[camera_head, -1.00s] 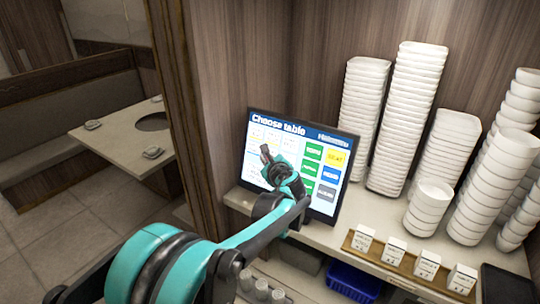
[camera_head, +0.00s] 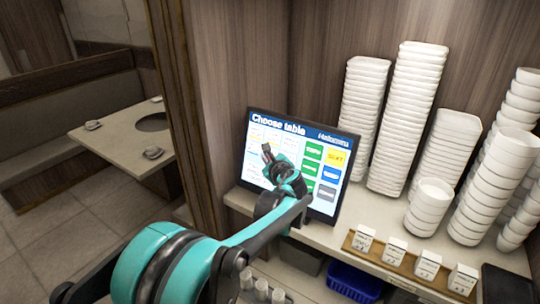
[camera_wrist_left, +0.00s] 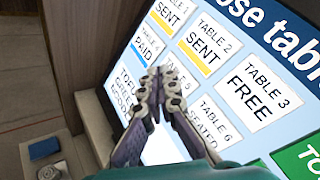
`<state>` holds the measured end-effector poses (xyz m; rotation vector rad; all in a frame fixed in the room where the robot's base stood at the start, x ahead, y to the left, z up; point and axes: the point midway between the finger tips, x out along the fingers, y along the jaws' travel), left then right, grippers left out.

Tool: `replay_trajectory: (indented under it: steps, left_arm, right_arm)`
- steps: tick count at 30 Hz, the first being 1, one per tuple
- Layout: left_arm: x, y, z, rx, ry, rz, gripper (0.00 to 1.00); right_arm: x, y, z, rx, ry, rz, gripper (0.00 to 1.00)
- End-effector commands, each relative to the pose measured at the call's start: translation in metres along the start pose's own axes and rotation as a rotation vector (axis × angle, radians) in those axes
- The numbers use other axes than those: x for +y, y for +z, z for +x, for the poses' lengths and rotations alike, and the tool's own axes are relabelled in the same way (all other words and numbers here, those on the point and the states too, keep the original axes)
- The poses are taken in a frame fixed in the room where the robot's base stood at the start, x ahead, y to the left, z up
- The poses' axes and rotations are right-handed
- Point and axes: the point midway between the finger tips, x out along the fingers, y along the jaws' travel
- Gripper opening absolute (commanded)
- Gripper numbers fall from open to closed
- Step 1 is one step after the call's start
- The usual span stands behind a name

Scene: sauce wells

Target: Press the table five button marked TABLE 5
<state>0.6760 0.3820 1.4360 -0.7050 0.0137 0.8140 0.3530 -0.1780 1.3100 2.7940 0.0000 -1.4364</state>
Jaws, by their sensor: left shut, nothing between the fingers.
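The touch screen (camera_head: 331,195), headed "Choose table", stands tilted on the shelf in the head view. In the left wrist view, the white TABLE 5 button (camera_wrist_left: 176,88) is partly hidden behind my left gripper's fingers. My left gripper (camera_head: 267,150) is shut and empty in front of the left half of the screen. In the left wrist view, its fingertips (camera_wrist_left: 158,76) overlap the left part of the TABLE 5 button. I cannot tell whether they touch the glass. My right gripper is not in view.
Around TABLE 5 are the TABLE 2 (camera_wrist_left: 205,40), TABLE 4 (camera_wrist_left: 148,43) and TABLE 6 (camera_wrist_left: 212,122) buttons. Tall stacks of white bowls (camera_head: 405,120) stand right of the screen. Small white boxes (camera_head: 397,250) sit on a wooden tray in front. A wooden post (camera_head: 185,110) stands left.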

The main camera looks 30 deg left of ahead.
Motion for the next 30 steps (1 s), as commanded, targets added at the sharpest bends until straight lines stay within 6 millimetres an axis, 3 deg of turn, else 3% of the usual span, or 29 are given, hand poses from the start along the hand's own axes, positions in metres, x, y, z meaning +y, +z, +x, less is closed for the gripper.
replay_trajectory:
  steps: [30]
  left_arm:
    - [-0.0042,-0.0041,0.0055,0.000,0.000,0.000,0.00]
  right_arm:
    - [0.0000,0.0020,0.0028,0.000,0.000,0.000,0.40]
